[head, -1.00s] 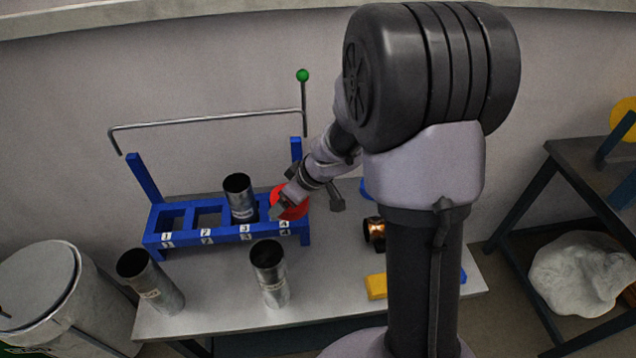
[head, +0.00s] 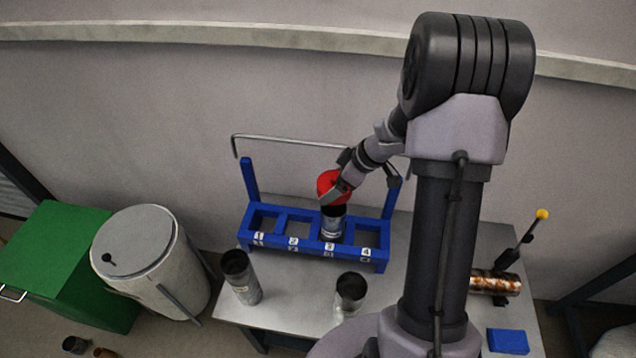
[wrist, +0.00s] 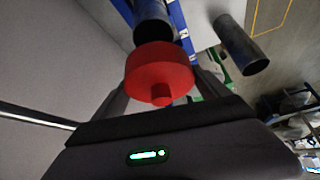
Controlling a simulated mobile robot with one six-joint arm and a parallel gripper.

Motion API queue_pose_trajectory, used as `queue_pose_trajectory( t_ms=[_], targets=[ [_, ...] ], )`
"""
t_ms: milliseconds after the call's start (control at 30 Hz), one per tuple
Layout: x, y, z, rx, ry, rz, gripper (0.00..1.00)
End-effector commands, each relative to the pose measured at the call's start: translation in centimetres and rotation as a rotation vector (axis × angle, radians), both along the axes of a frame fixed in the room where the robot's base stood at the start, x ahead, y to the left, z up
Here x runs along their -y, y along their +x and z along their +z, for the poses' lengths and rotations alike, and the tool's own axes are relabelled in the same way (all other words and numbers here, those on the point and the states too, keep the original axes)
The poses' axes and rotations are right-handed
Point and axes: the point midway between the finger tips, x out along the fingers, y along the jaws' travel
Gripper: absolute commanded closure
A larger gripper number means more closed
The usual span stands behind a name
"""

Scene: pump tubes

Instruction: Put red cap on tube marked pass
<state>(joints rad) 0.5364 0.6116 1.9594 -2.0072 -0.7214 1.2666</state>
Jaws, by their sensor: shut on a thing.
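My gripper (head: 338,194) is shut on the red cap (head: 331,186) and holds it just above the grey metal tube (head: 334,224) in slot 3 of the blue rack (head: 290,226). In the wrist view the red cap (wrist: 160,72) sits between the fingers, with a tube (wrist: 152,22) behind it; I cannot tell whether they touch. Two more open tubes stand on the table in front of the rack, one at the left (head: 242,277) and one at the middle (head: 350,293). The tube labels are too small to read, so which is marked pass cannot be told.
Slots 1, 2 and 4 look empty. A bent metal bar (head: 290,138) rises behind the rack. A copper-coloured cylinder (head: 495,283) and a blue block (head: 508,342) lie on the table (head: 265,312) at the right. A grey drum (head: 150,255) stands beyond its left edge.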

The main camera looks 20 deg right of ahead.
Motion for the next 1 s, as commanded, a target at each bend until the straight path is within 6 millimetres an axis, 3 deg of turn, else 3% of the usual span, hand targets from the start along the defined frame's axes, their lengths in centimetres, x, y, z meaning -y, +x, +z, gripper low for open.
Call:
queue_pose_trajectory(
  t_ms=[1000],
  targets=[
    [0.0,0.0,-7.0,-0.002,0.002,0.001,0.53]
  ],
)
